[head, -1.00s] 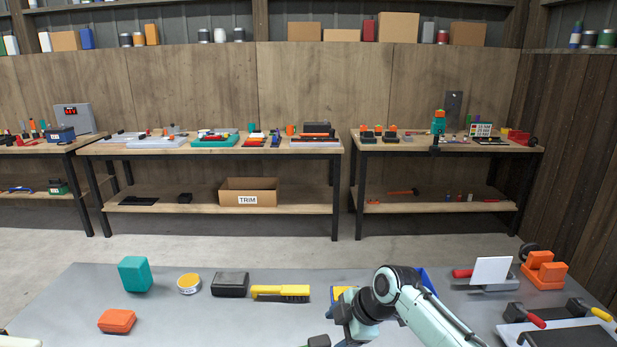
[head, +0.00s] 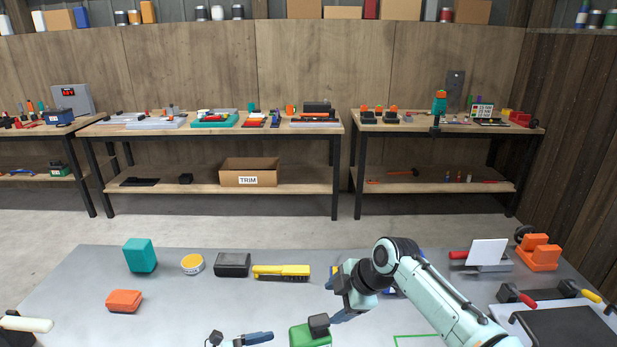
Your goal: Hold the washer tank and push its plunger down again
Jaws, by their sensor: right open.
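A green block-like body (head: 308,337) shows at the bottom edge in the head view, cut off by the frame. It may be the washer tank, but I cannot tell for certain. No plunger can be made out clearly. My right gripper (head: 332,319) is open, with a dark fingertip in front of the green body's upper right. I cannot tell whether they touch. Part of what seems to be my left gripper (head: 237,340) shows at the bottom edge, left of the green body. Its opening is cut off.
On the grey table (head: 190,310) are a teal block (head: 140,255), an orange block (head: 124,301), a yellow tin (head: 192,264), a black box (head: 232,265) and a yellow brush (head: 281,272). Orange (head: 539,252) and black items stand at right.

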